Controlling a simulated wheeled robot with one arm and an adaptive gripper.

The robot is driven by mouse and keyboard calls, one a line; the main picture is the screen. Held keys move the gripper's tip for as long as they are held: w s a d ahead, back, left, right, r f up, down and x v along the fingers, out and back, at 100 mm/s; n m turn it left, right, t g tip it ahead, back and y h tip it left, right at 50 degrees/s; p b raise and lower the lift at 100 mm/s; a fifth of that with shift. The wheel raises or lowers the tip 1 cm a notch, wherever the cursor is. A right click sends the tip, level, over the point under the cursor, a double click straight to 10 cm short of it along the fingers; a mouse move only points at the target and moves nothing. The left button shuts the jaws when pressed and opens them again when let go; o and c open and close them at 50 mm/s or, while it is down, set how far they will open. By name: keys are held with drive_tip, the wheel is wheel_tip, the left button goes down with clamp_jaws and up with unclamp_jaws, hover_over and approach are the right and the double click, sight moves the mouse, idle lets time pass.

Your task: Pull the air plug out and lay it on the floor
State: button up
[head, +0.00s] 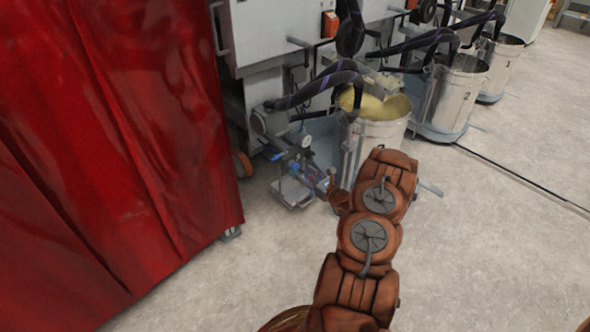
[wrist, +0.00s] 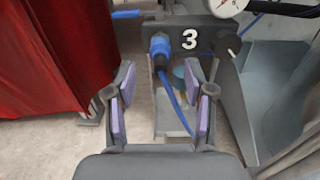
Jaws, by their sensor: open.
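The air plug (wrist: 160,46) is a blue fitting with a blue hose running down from it. In the head view my gripper (head: 324,184) is small, at the end of my brown-covered arm beside the machine's lower unit. The plug is too small there to tell apart.
A red curtain (head: 110,150) hangs close on the left. A metal drum (head: 377,140) stands right of the lower unit, with more drums behind. A pressure gauge (wrist: 228,6) and a dark knob (wrist: 229,45) are right of the plug. Grey floor (head: 480,255) is clear at right.

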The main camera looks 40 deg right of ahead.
sight(300, 169)
drive_tip(key=shift+w+d, duration=0.1)
drive_tip(key=shift+w, duration=2.2)
drive_tip(key=shift+r, duration=0.1)
clamp_jaws()
drive_tip(key=shift+s, duration=0.15)
idle(0.5)
drive_tip(key=shift+s+p, duration=1.3)
drive_tip(key=shift+s, duration=1.55)
drive_tip(key=shift+s, duration=0.15)
